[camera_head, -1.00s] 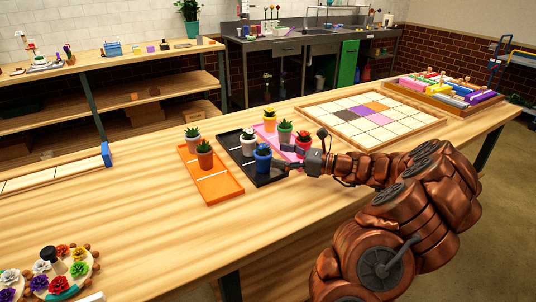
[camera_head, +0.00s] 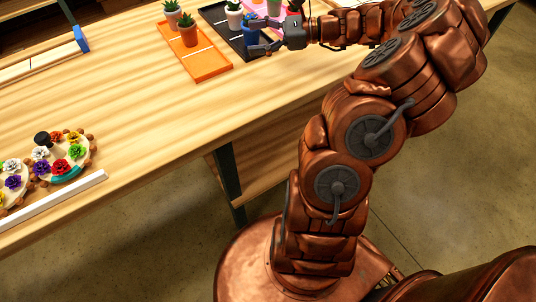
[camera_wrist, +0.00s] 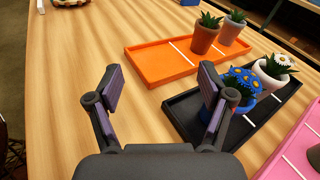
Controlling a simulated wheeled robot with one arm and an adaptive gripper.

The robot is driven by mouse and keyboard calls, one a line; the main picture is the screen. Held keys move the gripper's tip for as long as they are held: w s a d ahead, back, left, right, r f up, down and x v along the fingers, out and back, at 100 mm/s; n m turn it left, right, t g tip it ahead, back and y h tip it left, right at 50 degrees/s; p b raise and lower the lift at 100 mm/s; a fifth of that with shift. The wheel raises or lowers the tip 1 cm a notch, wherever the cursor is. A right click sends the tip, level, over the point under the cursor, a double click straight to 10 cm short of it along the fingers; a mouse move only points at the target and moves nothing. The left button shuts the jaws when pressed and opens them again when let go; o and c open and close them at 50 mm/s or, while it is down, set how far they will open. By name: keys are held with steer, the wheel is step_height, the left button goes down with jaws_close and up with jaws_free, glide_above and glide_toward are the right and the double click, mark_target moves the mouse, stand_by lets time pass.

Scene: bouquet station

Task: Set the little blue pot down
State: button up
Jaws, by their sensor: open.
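The little blue pot (camera_head: 250,36) with blue flowers and green leaves stands upright at the near end of the black tray (camera_head: 229,45). In the wrist view the blue pot (camera_wrist: 241,106) is partly hidden behind the right finger, in the black tray (camera_wrist: 184,116). My gripper (camera_head: 263,37) is beside the pot, its fingers spread. Whether a finger touches the pot is unclear.
The orange tray (camera_wrist: 160,68) holds a terracotta pot (camera_wrist: 204,41) and a grey pot (camera_wrist: 232,30). A white pot (camera_wrist: 269,78) stands beyond the blue one. The pink tray (camera_wrist: 299,151) is at right. Clear tabletop (camera_head: 150,110) lies left of the trays.

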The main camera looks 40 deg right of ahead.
steer(key=s+a+n+g, duration=0.1)
steer(key=a+n+g, duration=0.1)
steer(key=a, duration=0.3)
steer(key=s+a+n+g, duration=0.1)
steer(key=a+n+g, duration=0.1)
steer(key=a, duration=0.3)
steer(key=s+a+n+g, duration=0.2)
steer(key=a+n, duration=0.1)
steer(key=a, duration=0.2)
steer(key=shift+r, duration=0.15)
steer(key=s+a+n+g+h, duration=0.1)
steer(key=s+a, duration=0.1)
steer(key=s+a+f+n+g, duration=0.1)
steer(key=s+a+n, duration=0.1)
steer(key=a, duration=0.1)
steer(key=s+a+f+n+g+h, duration=0.1)
steer(key=s+a+n+g, duration=0.1)
steer(key=s+a, duration=0.1)
steer(key=shift+h, duration=0.3)
steer(key=s+a+f+n+g+h, duration=0.25)
steer(key=s+n+h, duration=0.3)
steer(key=s, duration=0.45)
steer(key=s+d+f+n+h, duration=0.3)
steer(key=s+d+n+h, duration=0.2)
steer(key=s, duration=0.4)
steer(key=shift+d+n, duration=0.45)
steer(key=shift+n, duration=0.1)
